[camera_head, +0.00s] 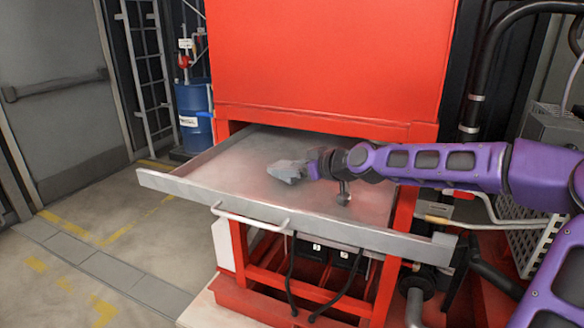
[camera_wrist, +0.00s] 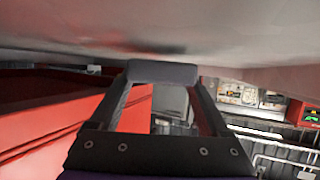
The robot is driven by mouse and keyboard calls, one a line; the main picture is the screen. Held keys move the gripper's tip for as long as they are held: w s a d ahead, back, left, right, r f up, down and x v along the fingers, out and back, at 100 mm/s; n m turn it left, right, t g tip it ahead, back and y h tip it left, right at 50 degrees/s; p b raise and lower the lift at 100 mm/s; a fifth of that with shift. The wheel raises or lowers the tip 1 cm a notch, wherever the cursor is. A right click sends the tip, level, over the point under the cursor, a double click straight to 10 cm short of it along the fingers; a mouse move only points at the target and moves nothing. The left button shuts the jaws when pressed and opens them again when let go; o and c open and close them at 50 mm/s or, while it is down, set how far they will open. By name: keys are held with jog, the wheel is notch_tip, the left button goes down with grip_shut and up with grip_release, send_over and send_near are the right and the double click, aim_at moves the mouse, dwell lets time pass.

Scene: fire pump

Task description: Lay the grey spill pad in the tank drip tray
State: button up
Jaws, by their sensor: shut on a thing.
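The tank drip tray (camera_head: 222,160) is a wide, shallow grey metal tray, sticking out from under the red tank in the head view. My gripper (camera_head: 312,169) is above the tray's middle and points left. It is shut on the grey spill pad (camera_head: 286,171), a small crumpled grey piece at its tip. I cannot tell whether the pad touches the tray floor. In the wrist view my gripper (camera_wrist: 162,75) has a grey block across its tips. A broad grey surface fills the top there; I cannot tell whether it is pad or tray.
The red tank (camera_head: 330,60) stands directly behind and above the tray. A bar handle (camera_head: 250,220) runs along the tray's front. A blue drum (camera_head: 195,115) stands behind at left. Black pipes (camera_head: 475,90) and a grey perforated box (camera_head: 530,230) are at right. The floor at left is clear.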

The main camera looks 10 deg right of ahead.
jog(key=shift+f, duration=0.2)
jog(key=o, duration=1.2)
jog(key=shift+s+f, duration=0.1)
jog(key=shift+f, duration=0.05)
jog(key=shift+c, duration=0.2)
jog(key=shift+r, duration=0.4)
jog(key=shift+s+d+r+p, duration=0.1)
jog(key=shift+d+r+p, duration=0.15)
jog(key=shift+p, duration=0.1)
jog(key=p+v, duration=0.1)
jog(key=v, duration=1)
jog(key=shift+s+r, duration=0.25)
